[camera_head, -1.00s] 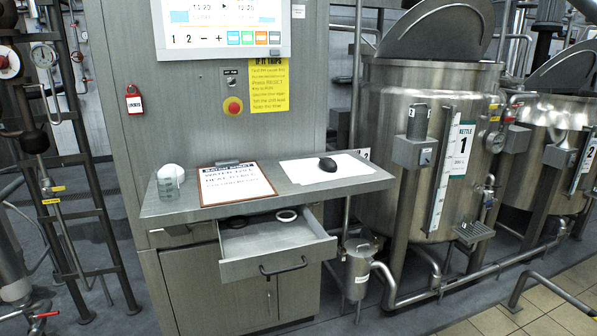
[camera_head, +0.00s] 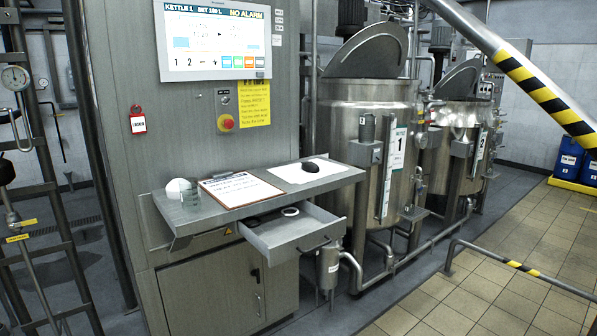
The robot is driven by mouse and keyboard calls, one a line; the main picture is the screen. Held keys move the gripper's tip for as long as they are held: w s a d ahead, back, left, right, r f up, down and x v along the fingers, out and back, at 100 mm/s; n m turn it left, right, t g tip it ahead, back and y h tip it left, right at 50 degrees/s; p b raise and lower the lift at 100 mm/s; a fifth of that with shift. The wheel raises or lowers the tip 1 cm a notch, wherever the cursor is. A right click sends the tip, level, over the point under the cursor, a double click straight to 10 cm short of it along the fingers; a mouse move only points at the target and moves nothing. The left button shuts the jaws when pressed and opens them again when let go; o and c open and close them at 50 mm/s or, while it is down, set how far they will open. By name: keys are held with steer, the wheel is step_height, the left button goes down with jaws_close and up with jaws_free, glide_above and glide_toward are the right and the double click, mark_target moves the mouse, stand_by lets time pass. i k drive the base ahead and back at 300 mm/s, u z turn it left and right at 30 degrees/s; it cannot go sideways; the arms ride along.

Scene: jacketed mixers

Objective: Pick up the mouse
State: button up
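A black computer mouse (camera_head: 310,167) lies on a white sheet (camera_head: 290,172) at the right part of the grey metal shelf (camera_head: 338,177) on the control cabinet. Nothing covers the mouse in the head view. My gripper does not show in this view.
Kettle 1 (camera_head: 345,115) stands right. A low pipe rail (camera_head: 520,267) crosses the tiled floor.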

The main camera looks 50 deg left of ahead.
mark_target(311, 167)
steer(key=u, duration=2.2)
steer(key=i, duration=0.3)
steer(key=z, duration=0.05)
